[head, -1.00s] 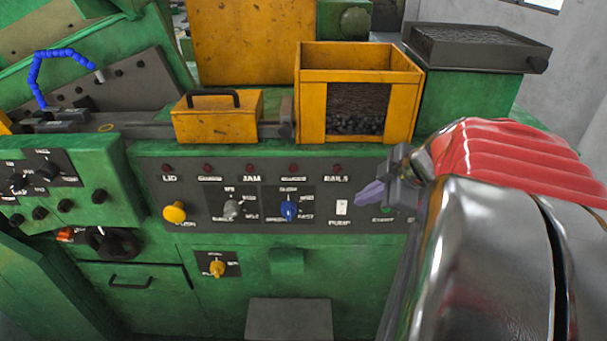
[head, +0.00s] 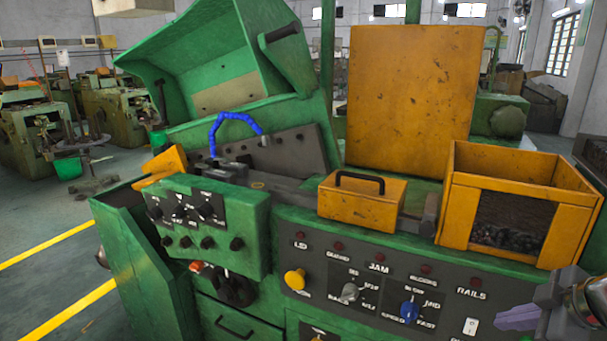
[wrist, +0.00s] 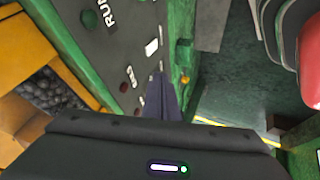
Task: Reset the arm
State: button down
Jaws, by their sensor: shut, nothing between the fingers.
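My gripper (head: 518,318) is at the lower right edge of the head view, in front of the control panel's right end. Its purple-grey fingers are together with nothing between them. In the wrist view the closed fingers (wrist: 162,97) point toward the dark panel (wrist: 112,45) beside a white switch. Whether the fingertips touch the panel I cannot tell. Most of my arm is outside the head view.
The green machine carries a panel with a yellow knob (head: 295,280) and a blue selector (head: 409,311). Above it stand a yellow handled box (head: 362,204) and a yellow bin (head: 520,205) of dark parts. Open floor with yellow lines (head: 60,245) lies left.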

jog(key=w+a+f+m+g, duration=0.1)
jog(key=w+a+f+m, duration=0.1)
jog(key=a, duration=0.5)
jog(key=w+a+f+m, duration=0.1)
jog(key=w+a+m, duration=0.1)
jog(key=a, duration=0.5)
jog(key=s+a+m+h, duration=0.1)
jog(key=s+a+m, duration=0.4)
jog(key=s+a, duration=0.4)
jog(key=a, duration=0.3)
jog(key=shift+s+r+m+g, duration=0.2)
jog(key=shift+r+m+g, duration=0.1)
jog(key=shift+r, duration=0.05)
